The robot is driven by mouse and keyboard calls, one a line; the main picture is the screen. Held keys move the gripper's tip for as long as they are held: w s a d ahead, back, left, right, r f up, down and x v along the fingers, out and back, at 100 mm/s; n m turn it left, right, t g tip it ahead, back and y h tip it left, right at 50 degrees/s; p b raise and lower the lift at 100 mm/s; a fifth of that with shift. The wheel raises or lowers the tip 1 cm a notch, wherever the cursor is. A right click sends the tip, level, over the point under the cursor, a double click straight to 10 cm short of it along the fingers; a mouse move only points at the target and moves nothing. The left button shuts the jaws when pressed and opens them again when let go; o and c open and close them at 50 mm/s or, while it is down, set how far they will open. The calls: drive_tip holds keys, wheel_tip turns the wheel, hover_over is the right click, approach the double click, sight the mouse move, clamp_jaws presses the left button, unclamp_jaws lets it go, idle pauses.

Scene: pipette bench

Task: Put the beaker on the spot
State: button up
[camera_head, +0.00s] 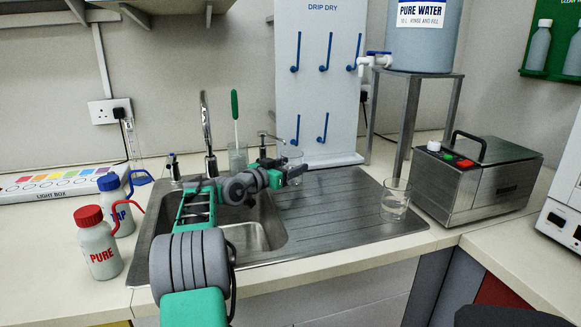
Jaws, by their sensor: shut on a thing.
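My gripper (291,172) is at the end of my green and grey arm, which reaches over the sink. It is shut on a clear glass beaker (291,153), partly hidden by the gripper and faint against the white board behind. It looks upright, over the back of the drainer; I cannot tell if its base touches anything. Another clear beaker (396,199) stands upright at the right end of the ridged drainer (345,205). I cannot make out a marked spot in this view.
A glass with a green-handled brush (236,120) stands behind the sink, near the tall tap (208,130). A drip-dry pegboard (317,90) and a water tank (424,45) on a stand rise behind. A metal box (478,180) is right; wash bottles (97,245) are left. The drainer's middle is clear.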

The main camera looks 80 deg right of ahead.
drive_tip(key=o, duration=1.4)
drive_tip(key=shift+f, duration=0.1)
drive_tip(key=shift+o, duration=0.2)
drive_tip(key=b+v, duration=0.4)
drive_tip(key=v, duration=0.2)
drive_tip(key=shift+w+a, duration=0.2)
drive_tip(key=shift+a, duration=0.15)
drive_tip(key=shift+w+a, duration=0.15)
drive_tip(key=shift+a, duration=0.2)
